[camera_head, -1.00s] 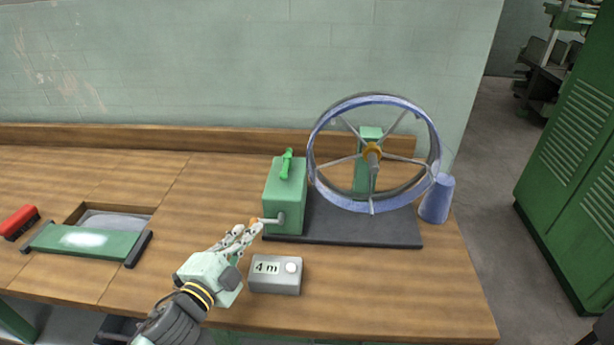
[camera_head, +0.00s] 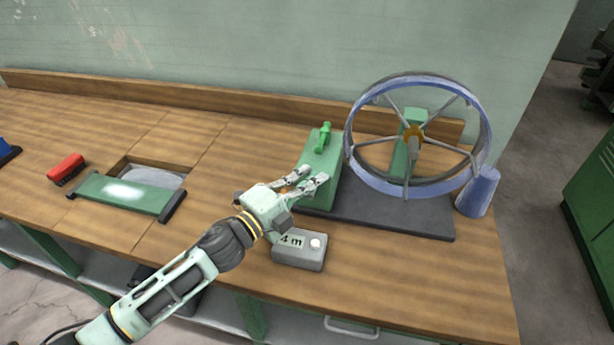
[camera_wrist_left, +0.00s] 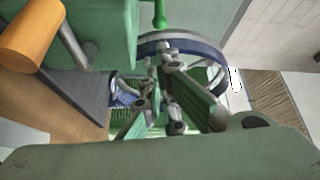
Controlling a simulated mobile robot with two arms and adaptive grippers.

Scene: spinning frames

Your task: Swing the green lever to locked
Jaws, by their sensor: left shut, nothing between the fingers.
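The green lever (camera_head: 323,137) stands on top of the green box (camera_head: 318,166), left of the spoked wheel. In the left wrist view the lever's lower part (camera_wrist_left: 159,14) shows at the top edge. My left gripper (camera_head: 314,177) is in front of the box, below the lever and apart from it. Its fingers are shut with nothing held. In the left wrist view the finger linkages (camera_wrist_left: 170,85) point toward the wheel. The crank's orange grip (camera_wrist_left: 32,34) shows at the left there; the gripper mostly hides the crank in the head view. My right gripper is not in view.
The blue-rimmed wheel (camera_head: 484,150) stands on a dark base plate (camera_head: 390,217), with a blue cone (camera_head: 478,192) at its right. A grey box marked "4 m" (camera_head: 299,250) sits at the front.

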